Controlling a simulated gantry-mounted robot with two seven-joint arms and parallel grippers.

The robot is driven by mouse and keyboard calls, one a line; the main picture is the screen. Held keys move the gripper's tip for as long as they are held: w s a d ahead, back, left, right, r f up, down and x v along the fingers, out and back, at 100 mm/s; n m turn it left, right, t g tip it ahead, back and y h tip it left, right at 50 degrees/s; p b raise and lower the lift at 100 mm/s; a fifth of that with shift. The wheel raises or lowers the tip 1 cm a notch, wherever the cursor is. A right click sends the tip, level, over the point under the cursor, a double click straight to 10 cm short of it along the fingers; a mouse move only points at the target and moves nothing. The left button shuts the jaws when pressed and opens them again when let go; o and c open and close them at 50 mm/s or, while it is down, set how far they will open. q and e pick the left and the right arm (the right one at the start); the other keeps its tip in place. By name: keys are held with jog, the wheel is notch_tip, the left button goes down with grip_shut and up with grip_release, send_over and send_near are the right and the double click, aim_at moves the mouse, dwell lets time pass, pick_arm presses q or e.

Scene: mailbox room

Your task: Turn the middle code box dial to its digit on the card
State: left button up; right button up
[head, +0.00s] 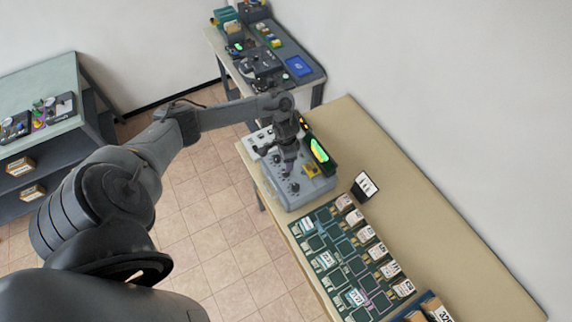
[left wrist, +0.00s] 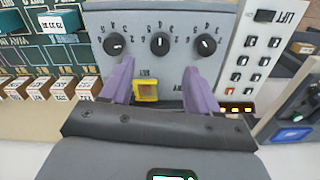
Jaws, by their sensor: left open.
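The grey code box (head: 316,188) stands on the long beige table. Its three black dials show in the left wrist view: the middle dial (left wrist: 159,43) lies between a left one (left wrist: 114,44) and a right one (left wrist: 206,44). Each has a white pointer mark and digits around it, too small to read surely. My left gripper (left wrist: 157,72) is open and empty, its purple fingers to either side of the middle dial's line and short of it in the picture. In the head view my left gripper (head: 289,166) is over the box. A small white card (head: 366,183) stands beside the box; its digits are unreadable.
A yellow SET button (left wrist: 145,90) lies between the fingers in the wrist view. A lit green display (head: 319,149) stands behind the box. A dark sorting board (head: 335,245) with small boxes lies nearer. A panel marked LIFT (left wrist: 250,60) adjoins the box.

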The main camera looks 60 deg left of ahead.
pick_arm(q)
jog(key=shift+r, duration=1.3)
